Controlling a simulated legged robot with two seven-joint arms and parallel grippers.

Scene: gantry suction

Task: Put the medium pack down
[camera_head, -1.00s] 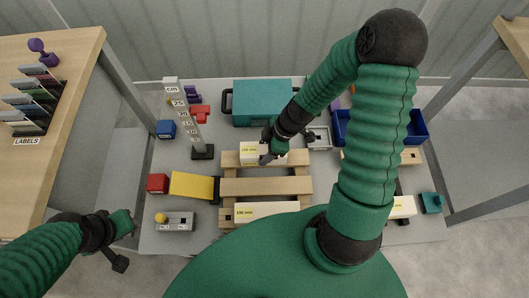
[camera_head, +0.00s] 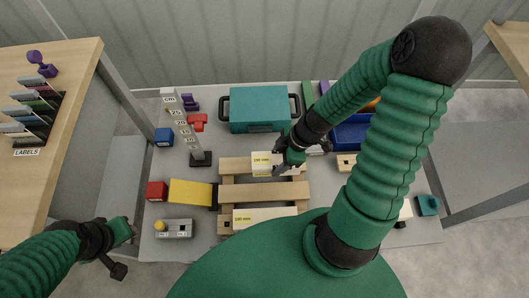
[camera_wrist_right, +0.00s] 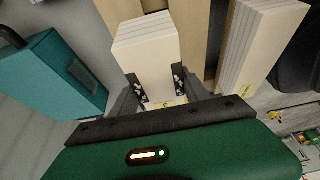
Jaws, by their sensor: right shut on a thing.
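The cream pack (camera_head: 262,161), labelled 150 mm, is over the back slat of the wooden pallet (camera_head: 245,190). My right gripper (camera_head: 280,167) is shut on it from above. In the right wrist view the pack (camera_wrist_right: 148,48) sits between the two fingers (camera_wrist_right: 158,88), and pallet slats show behind it. I cannot tell whether the pack touches the slat. A longer cream pack (camera_head: 264,214) lies on the front slat and also shows in the right wrist view (camera_wrist_right: 262,42). My left gripper (camera_head: 126,241) is at the lower left, away from the packs; its jaws are unclear.
A teal case (camera_head: 258,108) stands behind the pallet. A height gauge marked cm (camera_head: 181,125) stands at its back left. A yellow block (camera_head: 190,192) and a grey button box (camera_head: 176,229) are left of it. A blue bin (camera_head: 350,138) is at the back right.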

